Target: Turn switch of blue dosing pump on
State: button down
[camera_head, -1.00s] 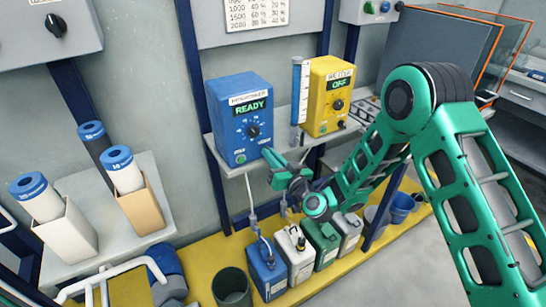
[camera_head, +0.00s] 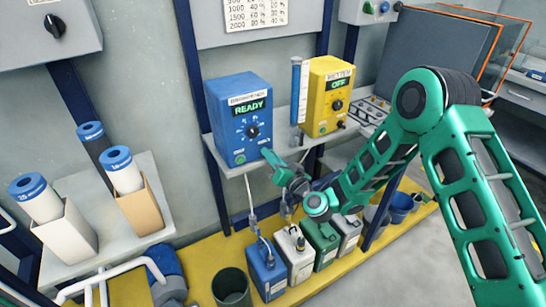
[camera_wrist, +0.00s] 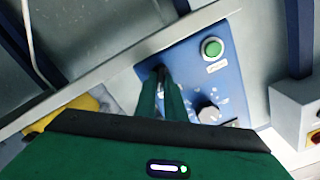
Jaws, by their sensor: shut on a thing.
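The blue dosing pump (camera_head: 238,118) stands on the shelf at the middle of the head view, its green display reading READY. Its front has a black dial (camera_head: 252,131) and a green button (camera_head: 240,159). My gripper (camera_head: 267,154) is at the lower right corner of that front. In the wrist view, the pump's blue panel (camera_wrist: 185,58) shows the green button (camera_wrist: 212,47) and the dial (camera_wrist: 209,114). My gripper's fingers (camera_wrist: 164,82) are close together on a small dark part at the panel, the switch, mostly hidden between the fingertips. Its exact position cannot be made out.
A yellow pump (camera_head: 331,98) reading OFF stands to the right on the same shelf, with a blue-and-white cylinder (camera_head: 299,92) between them. Several canisters, including a blue one (camera_head: 268,270), stand below. Tubes hang under the shelf (camera_head: 290,157).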

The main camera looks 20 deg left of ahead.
jog(key=shift+w+r, duration=0.2)
jog(key=shift+r, duration=0.05)
jog(key=c, duration=1.8)
grip_release()
jog(key=shift+f, duration=0.1)
jog(key=shift+c, duration=0.2)
jog(key=shift+s, duration=0.1)
jog(key=shift+f, duration=0.1)
